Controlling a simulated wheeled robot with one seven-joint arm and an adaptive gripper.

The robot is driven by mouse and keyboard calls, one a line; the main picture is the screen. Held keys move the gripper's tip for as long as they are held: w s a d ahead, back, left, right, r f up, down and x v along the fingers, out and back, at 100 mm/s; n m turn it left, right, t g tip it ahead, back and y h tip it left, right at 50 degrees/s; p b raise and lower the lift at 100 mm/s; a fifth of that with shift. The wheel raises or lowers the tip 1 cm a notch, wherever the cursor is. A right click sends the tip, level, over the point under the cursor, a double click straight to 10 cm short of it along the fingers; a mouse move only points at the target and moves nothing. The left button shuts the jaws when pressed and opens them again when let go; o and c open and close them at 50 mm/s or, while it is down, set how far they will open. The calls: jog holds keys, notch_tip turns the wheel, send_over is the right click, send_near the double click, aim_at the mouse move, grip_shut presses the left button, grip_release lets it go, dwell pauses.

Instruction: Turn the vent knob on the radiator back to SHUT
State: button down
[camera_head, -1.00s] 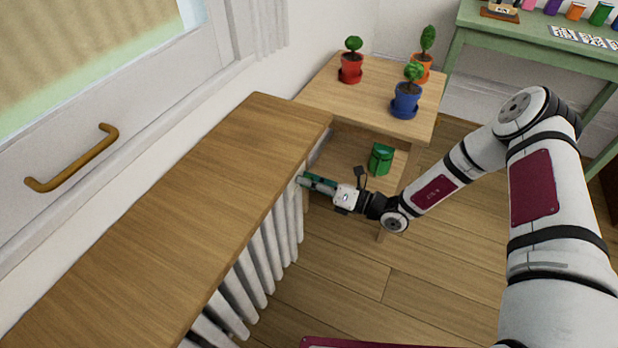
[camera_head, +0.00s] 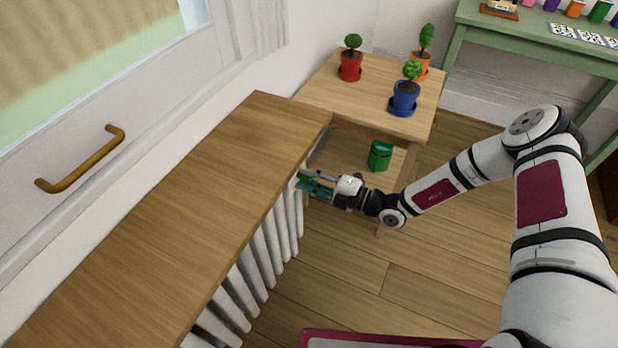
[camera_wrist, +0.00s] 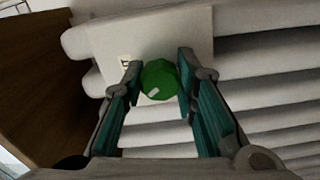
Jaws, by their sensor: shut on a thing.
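The vent knob (camera_wrist: 160,80) is green and faceted, with a short white mark at its lower left in the wrist view. It sits in front of a pale plate (camera_wrist: 190,40) on the white radiator (camera_head: 268,250). A small dark-marked label (camera_wrist: 125,62) shows on the plate left of the knob, too small to read surely. My gripper (camera_wrist: 160,84) has a teal-padded finger on each side of the knob and is shut on it. In the head view my gripper (camera_head: 302,184) is at the radiator's far end, and a little green of the knob shows by its tips.
A wooden shelf top (camera_head: 190,190) overhangs the radiator, close above my gripper. A small wooden table (camera_head: 330,97) with potted plants stands behind, with a green canister (camera_head: 380,156) on its lower shelf. Open floor (camera_head: 400,270) lies to the right.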

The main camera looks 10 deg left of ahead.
jog(key=m, duration=0.7)
jog(key=shift+f, duration=0.1)
dwell(0.5)
jog(key=c, duration=1.2)
grip_release()
jog(key=shift+c, duration=0.2)
jog(key=v, duration=1.2)
